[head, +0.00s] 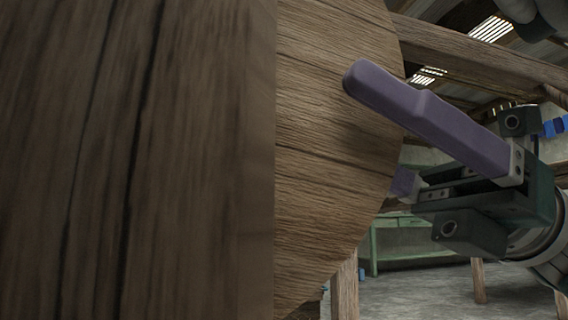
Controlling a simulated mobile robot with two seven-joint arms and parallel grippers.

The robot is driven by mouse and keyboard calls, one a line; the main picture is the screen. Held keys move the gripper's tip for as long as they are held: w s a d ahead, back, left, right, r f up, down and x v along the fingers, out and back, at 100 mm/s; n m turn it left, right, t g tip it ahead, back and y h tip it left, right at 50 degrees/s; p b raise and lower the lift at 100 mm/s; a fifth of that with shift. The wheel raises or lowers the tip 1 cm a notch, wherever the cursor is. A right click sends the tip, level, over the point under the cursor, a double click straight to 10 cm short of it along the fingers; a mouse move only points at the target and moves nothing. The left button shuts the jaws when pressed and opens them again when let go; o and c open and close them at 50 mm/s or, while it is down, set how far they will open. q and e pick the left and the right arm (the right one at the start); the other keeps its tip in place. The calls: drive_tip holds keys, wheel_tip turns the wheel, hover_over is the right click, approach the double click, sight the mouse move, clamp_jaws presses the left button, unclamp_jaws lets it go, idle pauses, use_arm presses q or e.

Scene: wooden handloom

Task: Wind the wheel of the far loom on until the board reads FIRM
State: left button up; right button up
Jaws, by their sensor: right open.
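A big round wooden disc (330,130), which looks like the loom's wheel, fills the middle of the head view. Its curved right edge shows; its left part is hidden behind a wide wooden post. My right gripper (383,132) comes in from the right with its purple fingers apart. The longer-looking finger overlaps the disc's face near its right edge; the other finger is by the rim, lower down. I cannot tell whether either finger touches the disc. No handle on the wheel shows, and no board with a reading is in view. My left gripper is not in view.
A dark wooden post (135,160) stands very close and blocks the left half. A wooden beam (470,55) runs behind, upper right. A green table (400,238) stands farther back on a grey floor (420,290). Blue pieces (555,126) hang at the right edge.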

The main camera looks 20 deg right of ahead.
drive_tip(key=shift+s+a, duration=0.1)
drive_tip(key=shift+a, duration=0.1)
drive_tip(key=shift+d, duration=0.1)
clamp_jaws()
idle(0.4)
idle(0.8)
